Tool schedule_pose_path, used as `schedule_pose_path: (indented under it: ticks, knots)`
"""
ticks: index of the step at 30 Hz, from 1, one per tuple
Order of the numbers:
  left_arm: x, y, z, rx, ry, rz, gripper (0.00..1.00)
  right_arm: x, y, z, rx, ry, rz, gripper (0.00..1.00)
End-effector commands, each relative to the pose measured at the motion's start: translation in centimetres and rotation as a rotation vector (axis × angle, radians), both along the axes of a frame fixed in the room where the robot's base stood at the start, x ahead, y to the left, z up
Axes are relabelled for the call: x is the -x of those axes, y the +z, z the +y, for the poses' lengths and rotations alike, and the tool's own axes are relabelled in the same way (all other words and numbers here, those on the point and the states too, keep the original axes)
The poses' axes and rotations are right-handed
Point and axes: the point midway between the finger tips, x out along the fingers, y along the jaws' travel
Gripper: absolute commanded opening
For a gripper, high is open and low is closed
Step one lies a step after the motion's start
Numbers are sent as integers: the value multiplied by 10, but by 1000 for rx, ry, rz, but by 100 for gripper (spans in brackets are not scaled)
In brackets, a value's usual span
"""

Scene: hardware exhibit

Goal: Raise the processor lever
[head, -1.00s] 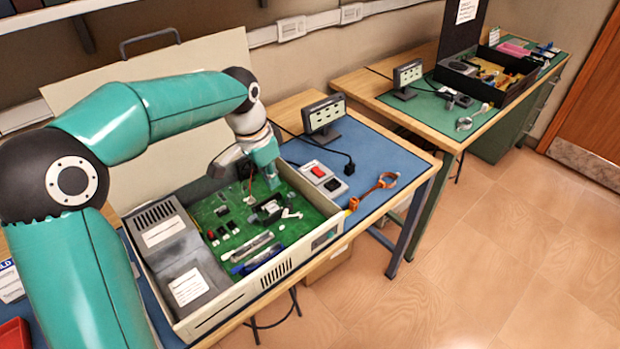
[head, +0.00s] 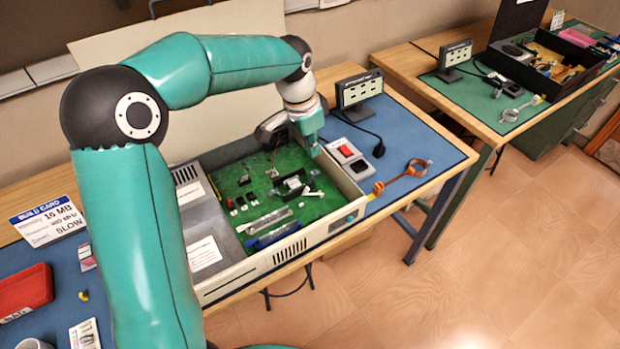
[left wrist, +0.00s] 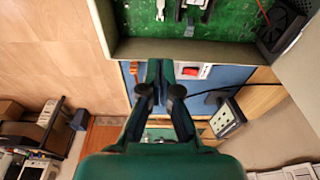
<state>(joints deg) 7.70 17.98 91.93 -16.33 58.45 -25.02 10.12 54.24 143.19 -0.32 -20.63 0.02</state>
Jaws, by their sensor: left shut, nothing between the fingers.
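The open computer case (head: 325,228) holds a green board (head: 240,178). The dark processor socket (head: 291,184) is on the board, with a small pale lever-like part (head: 305,191) beside it. In the left wrist view, part of the socket (left wrist: 195,5) and a white part (left wrist: 160,8) show at the top edge, cut off. My left gripper (head: 315,153) is shut and empty, near the case's back right wall; it also shows in the left wrist view (left wrist: 160,66), its tips pictured over the wall's edge, apart from the socket. My right gripper is out of view.
A build card (head: 47,221) and a red tray (head: 25,290) are at the left. The case walls rise around the board.

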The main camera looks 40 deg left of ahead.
Motion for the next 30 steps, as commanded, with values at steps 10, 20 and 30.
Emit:
schedule_pose_path:
  ticks: [10, 20, 30]
  knots:
    - [-11, -69, -5, 1, 0, 7, 0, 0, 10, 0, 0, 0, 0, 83]
    - [6, -104, 4, 1, 4, 3, 0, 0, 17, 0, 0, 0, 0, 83]
    - [8, -108, 5, 0, 3, 0, 0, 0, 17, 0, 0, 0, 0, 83]
